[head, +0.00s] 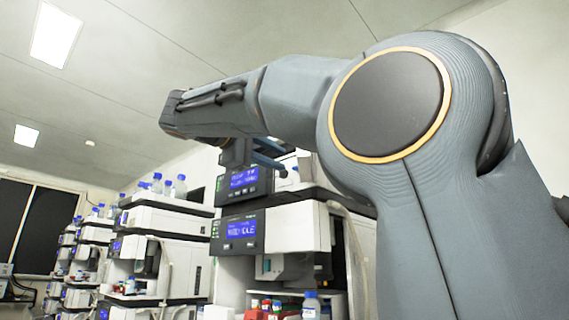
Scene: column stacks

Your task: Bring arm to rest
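My grey arm fills the right and middle of the head view, bent at a large round joint with an orange ring. Its forearm reaches left to a dark wrist end. My gripper (272,156) hangs below the wrist, in front of a column stack (268,228). Its two blue fingers point right and stand apart, with nothing seen between them. I cannot tell how close the fingers are to the stack's upper module.
More stacks of white and black modules (158,222) stand in a row to the left, with blue-capped bottles (180,186) on top. A blue-capped bottle (311,305) and small red-capped items stand low in the near stack.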

